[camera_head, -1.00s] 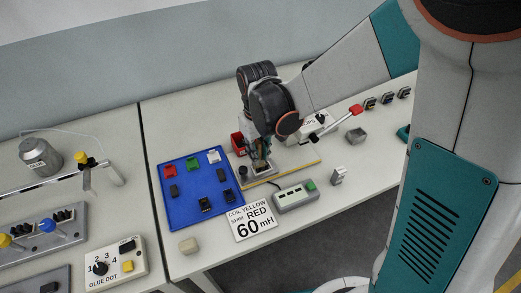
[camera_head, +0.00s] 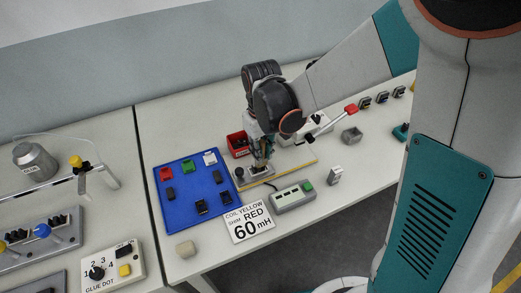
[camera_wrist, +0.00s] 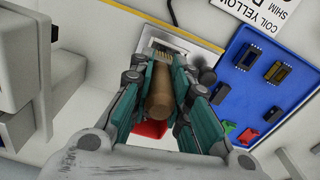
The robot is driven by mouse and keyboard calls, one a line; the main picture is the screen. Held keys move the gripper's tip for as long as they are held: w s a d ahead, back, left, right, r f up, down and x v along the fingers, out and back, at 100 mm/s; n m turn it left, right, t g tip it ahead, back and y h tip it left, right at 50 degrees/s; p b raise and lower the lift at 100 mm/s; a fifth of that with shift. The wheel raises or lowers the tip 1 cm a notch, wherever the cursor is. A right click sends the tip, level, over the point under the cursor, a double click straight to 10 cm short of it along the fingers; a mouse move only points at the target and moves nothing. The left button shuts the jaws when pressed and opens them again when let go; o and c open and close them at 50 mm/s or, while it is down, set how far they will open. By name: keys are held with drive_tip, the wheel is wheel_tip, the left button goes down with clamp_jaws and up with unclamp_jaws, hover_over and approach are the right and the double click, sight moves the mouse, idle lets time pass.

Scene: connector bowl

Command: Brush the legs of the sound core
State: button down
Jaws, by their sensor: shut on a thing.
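In the wrist view, my gripper (camera_wrist: 160,85) is shut on a brown, round-handled brush (camera_wrist: 157,98). The brush's far end points at a grey metal fixture (camera_wrist: 187,45) on a beige board. In the head view, my gripper (camera_head: 262,150) is just above this fixture (camera_head: 260,173), and the brush is mostly hidden. I cannot tell whether the bristles touch anything. Several small dark cores lie on the blue tray (camera_head: 186,215), one of them near its front (camera_head: 201,207). The frames do not show which core is sound.
A red bin (camera_head: 237,143) stands behind the fixture. A grey box with a green button (camera_head: 293,196) and a coil label card (camera_head: 248,222) are in front. A lever with a red knob (camera_head: 350,108) is to the right.

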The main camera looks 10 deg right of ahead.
drive_tip(key=shift+s+a, duration=0.15)
drive_tip(key=shift+a, duration=0.4)
drive_tip(key=shift+s+a, duration=0.15)
drive_tip(key=shift+a, duration=0.4)
drive_tip(key=shift+d, duration=0.25)
drive_tip(key=shift+w+d, duration=0.2)
drive_tip(key=shift+d, duration=0.3)
drive_tip(key=shift+w+d, duration=0.15)
drive_tip(key=shift+d, duration=0.3)
drive_tip(key=shift+r, duration=0.1)
wheel_tip(320, 180, up, 9)
drive_tip(key=p, duration=0.6)
drive_tip(key=shift+f, duration=0.25)
drive_tip(key=shift+s+a+f+b, duration=0.1)
drive_tip(key=shift+a+f+b, duration=0.3)
drive_tip(key=shift+f+b, duration=0.75)
drive_tip(key=shift+s+a+f+b, duration=0.15)
drive_tip(key=shift+a+f+b, duration=0.25)
drive_tip(key=shift+f+b, duration=0.7)
drive_tip(key=shift+s+a+f+b, duration=0.1)
drive_tip(key=shift+a+f+b, duration=0.3)
drive_tip(key=shift+f+b, duration=0.75)
